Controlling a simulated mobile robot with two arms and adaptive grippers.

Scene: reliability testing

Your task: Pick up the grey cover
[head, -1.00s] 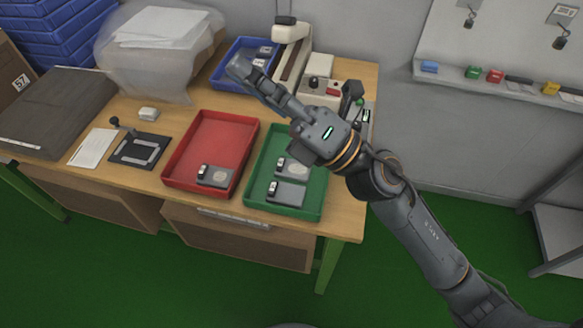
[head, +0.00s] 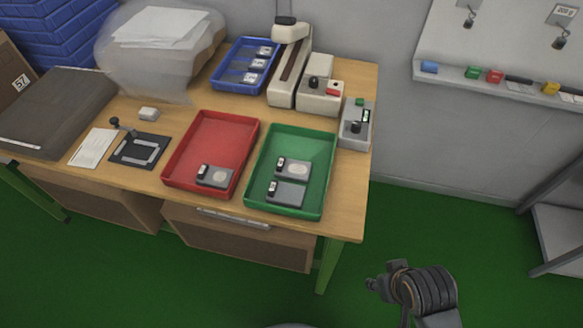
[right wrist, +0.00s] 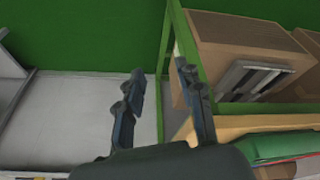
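A dark grey, flat cover-like piece (head: 58,108) lies at the left end of the wooden table in the head view. It is the thing that best fits the grey cover, and nothing touches it. My right gripper (right wrist: 160,75) shows in the right wrist view, its two fingers apart and nothing between them. It is away from the grey cover, facing the table's green leg and the floor. In the head view, only a part of my right arm shows at the lower right, with no clear fingers. My left gripper is not in view.
The table holds a red tray (head: 168,181), a green tray (head: 322,150) and a blue tray (head: 217,80), all with small grey devices.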

